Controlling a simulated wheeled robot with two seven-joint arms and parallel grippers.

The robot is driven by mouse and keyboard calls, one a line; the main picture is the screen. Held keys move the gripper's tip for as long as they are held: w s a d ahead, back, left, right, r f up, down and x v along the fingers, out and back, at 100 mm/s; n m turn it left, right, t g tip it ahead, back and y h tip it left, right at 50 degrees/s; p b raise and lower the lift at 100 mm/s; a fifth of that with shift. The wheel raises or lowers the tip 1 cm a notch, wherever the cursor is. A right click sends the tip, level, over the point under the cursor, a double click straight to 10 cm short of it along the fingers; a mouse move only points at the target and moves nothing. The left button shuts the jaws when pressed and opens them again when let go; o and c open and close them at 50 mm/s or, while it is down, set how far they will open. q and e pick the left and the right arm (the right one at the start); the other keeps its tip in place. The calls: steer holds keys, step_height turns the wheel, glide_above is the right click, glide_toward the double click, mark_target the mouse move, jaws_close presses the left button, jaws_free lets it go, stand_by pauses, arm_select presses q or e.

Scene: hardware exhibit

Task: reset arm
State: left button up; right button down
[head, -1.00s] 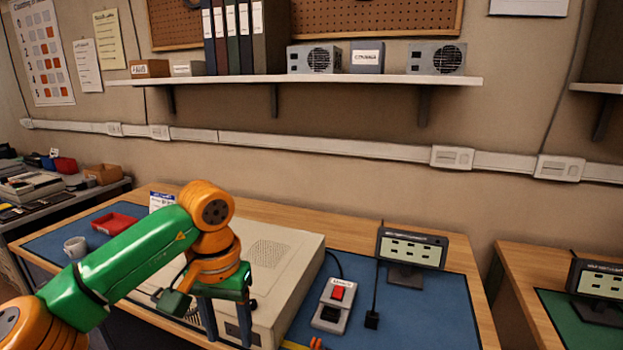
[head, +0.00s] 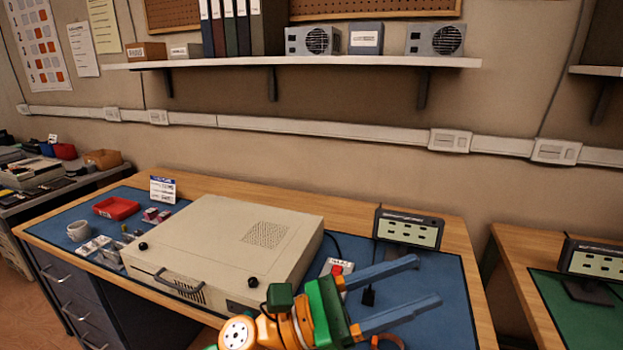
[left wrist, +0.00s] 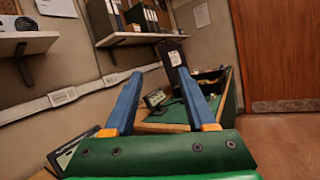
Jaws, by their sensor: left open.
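My left gripper (head: 402,288) is in the head view at the bottom centre-right, in front of and above the blue mat (head: 450,290). Its two long blue-grey fingers are spread wide and point right, with nothing between them. In the left wrist view the same gripper (left wrist: 158,98) shows its blue fingers apart and empty, toward the wall, a second bench and a wooden door. The gripper partly hides a small switch box with a red button (head: 337,268). My right gripper is not in view.
A beige equipment case (head: 215,240) stands on the workbench left of the gripper. A display panel (head: 409,228) stands behind the fingers. A shelf (head: 300,70) runs along the wall above.

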arm_select(q)
steer(key=w+a+f+n+t+y, duration=0.3)
steer(key=w+a+n+t+y, duration=0.45)
steer(key=n, duration=0.75)
steer(key=w+a+f+n+t+y, duration=0.2)
steer(key=a+n+t+y, duration=0.35)
steer(key=n+t, duration=0.7)
steer(key=s+a+f+n+g+y, duration=0.3)
steer(key=a+f+n+g+y, duration=0.55)
steer(key=f+n, duration=0.6)
steer(key=s+a+f+n+g, duration=0.3)
steer(key=s+f+n+g, duration=0.25)
steer(key=s+f, duration=0.4)
steer(key=s+a+f+n+g, duration=0.4)
steer(key=s+f+n+g, duration=0.15)
steer(key=s, duration=0.65)
step_height(320, 180, down, 15)
steer(key=s+p, duration=0.1)
steer(key=s+a+f+g+p, duration=0.1)
steer(key=s+a+f+g, duration=0.1)
steer(key=s+f, duration=0.8)
steer(key=s, duration=0.3)
steer(key=shift+s+f, duration=0.15)
steer(key=shift+f, duration=0.1)
